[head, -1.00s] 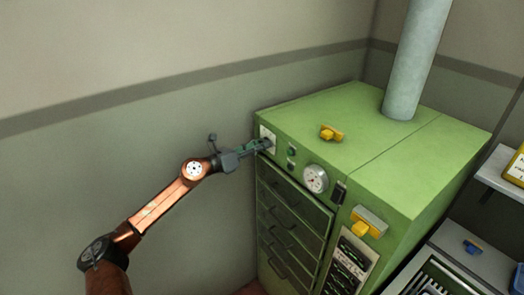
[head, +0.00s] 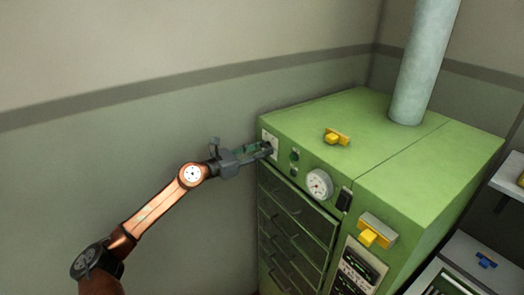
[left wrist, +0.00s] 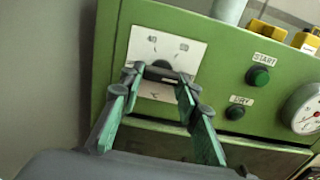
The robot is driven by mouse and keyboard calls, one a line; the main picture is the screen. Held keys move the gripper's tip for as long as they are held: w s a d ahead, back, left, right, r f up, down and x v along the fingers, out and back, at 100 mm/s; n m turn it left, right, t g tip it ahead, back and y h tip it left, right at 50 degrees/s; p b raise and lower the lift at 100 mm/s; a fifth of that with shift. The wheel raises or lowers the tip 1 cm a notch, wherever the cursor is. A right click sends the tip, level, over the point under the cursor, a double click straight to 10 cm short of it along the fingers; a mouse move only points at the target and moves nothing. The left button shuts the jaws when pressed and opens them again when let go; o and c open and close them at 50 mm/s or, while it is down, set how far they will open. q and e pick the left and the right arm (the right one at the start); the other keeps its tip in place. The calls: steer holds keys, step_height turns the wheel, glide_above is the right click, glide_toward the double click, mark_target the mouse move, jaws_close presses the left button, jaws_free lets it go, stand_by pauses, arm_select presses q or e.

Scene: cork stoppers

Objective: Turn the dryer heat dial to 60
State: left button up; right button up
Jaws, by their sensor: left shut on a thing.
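The green dryer (head: 330,118) stands against the wall in the head view. Its heat dial (left wrist: 160,72) is a dark knob on a white plate (left wrist: 189,50) at the upper left of the dryer's front. My left gripper (head: 267,150) reaches the plate from the left and is shut on the dial. In the left wrist view the fingertips (left wrist: 160,76) lie either side of the dark knob. My right gripper is not in view.
Right of the dial are a START button (left wrist: 258,76), a DRY button (left wrist: 235,112) and a round gauge (head: 319,184). Drawers (head: 290,225) lie below. The wall left of the dryer is clear.

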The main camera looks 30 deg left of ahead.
arm_select(q)
steer(key=shift+f, duration=0.25)
steer(key=o, duration=1.2)
steer(key=shift+r, duration=0.15)
steer(key=shift+c, duration=0.2)
steer(key=shift+s, duration=0.1)
steer(key=v, duration=1.2)
